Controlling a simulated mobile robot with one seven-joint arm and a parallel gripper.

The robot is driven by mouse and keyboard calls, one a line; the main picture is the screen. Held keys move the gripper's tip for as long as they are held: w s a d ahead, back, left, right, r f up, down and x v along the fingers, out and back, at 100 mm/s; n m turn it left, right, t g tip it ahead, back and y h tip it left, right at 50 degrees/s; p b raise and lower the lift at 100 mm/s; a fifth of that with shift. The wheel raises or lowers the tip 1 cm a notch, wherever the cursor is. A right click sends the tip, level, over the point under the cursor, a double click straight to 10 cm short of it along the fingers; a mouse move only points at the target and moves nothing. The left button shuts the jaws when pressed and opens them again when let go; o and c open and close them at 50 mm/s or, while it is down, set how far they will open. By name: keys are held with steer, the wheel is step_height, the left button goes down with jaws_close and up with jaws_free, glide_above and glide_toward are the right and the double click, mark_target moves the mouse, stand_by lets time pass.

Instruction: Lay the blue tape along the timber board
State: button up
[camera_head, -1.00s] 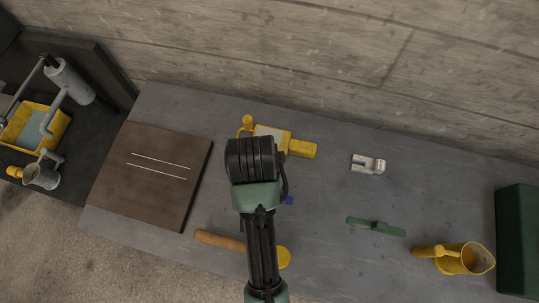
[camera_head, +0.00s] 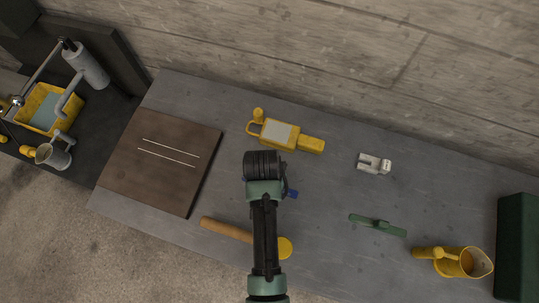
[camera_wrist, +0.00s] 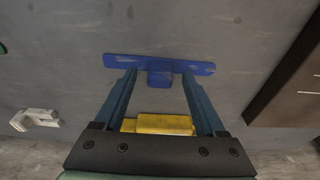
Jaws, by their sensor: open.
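The blue tape (camera_wrist: 190,68) is a straight blue strip with a small block at its middle. It lies on the grey table in the wrist view. In the head view only a blue end (camera_head: 291,194) shows beside my wrist, which hides the rest. My gripper (camera_wrist: 158,77) is open above it, with one finger on each side of the middle block and nothing held. I cannot tell whether the fingers touch the strip. The timber board (camera_head: 145,180) is a dark brown slab with two thin white lines, at the table's left; its edge also shows in the wrist view (camera_wrist: 285,85).
A yellow meter (camera_head: 279,133) lies behind my wrist, and a wooden-handled mallet (camera_head: 228,229) lies in front. To the right are a white fitting (camera_head: 374,163), a green tool (camera_head: 378,225), a yellow jug (camera_head: 455,262) and a green box (camera_head: 518,245). A concrete wall stands behind.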

steer(key=shift+f, duration=0.55)
jaws_close()
step_height(320, 180, up, 10)
steer(key=shift+w+r, duration=0.1)
stand_by(0.5)
